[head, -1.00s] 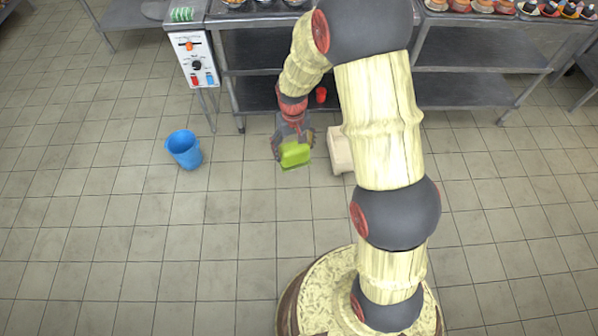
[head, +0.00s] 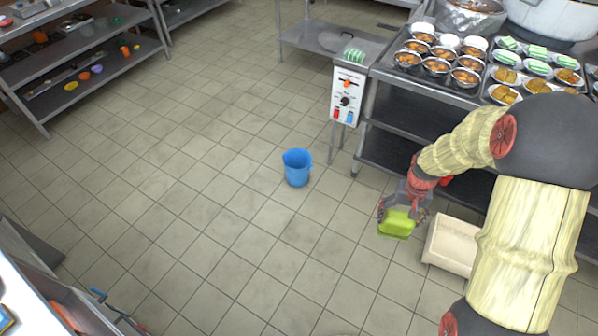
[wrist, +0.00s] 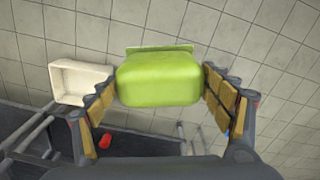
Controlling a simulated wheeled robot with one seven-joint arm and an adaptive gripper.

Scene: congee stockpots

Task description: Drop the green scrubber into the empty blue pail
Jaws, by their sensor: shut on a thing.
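The green scrubber (head: 396,224) is a bright lime-green block, held in the air above the tiled floor in the head view. My gripper (head: 402,212) is shut on it. In the wrist view the scrubber (wrist: 158,78) sits between the two padded fingers of my gripper (wrist: 160,90). The blue pail (head: 297,168) stands upright on the floor, to the left of and farther back than my gripper in the head view. The visible part of its inside looks empty. In the wrist view only a small blue patch shows by the right finger.
A cream bin (head: 452,246) stands on the floor just right of the scrubber. A metal table with bowls (head: 436,66) and a control box (head: 346,96) stand behind. A red cup shows in the wrist view (wrist: 105,141). Open floor surrounds the pail.

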